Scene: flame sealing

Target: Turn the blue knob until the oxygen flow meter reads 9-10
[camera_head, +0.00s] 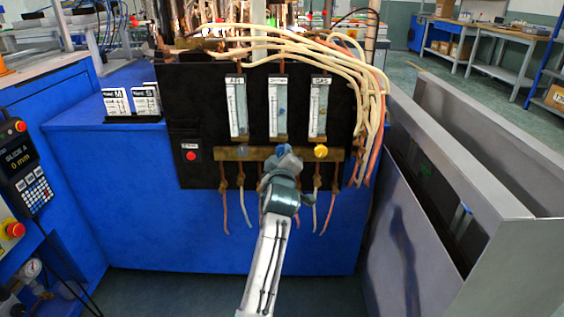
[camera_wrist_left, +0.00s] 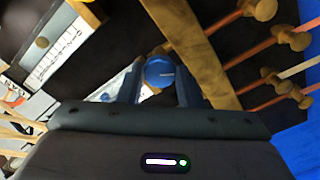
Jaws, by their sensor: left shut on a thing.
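The oxygen flow meter (camera_head: 279,108) is the middle of three upright glass meters on the black panel. Its label and reading are too small to make out. My left gripper (camera_head: 284,154) is at the brass bar just below this meter. In the left wrist view, its fingers (camera_wrist_left: 160,78) are shut on the round blue knob (camera_wrist_left: 160,71). The knob is mostly hidden by the gripper in the head view. My right gripper is in neither view.
The left meter (camera_head: 237,108) and the gas meter (camera_head: 318,108) flank the middle one. A yellow knob (camera_head: 321,152) sits close right of my gripper on the brass bar (camera_head: 232,154). Pale hoses (camera_head: 372,90) hang at the right. A red button (camera_head: 191,155) is at the panel's left.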

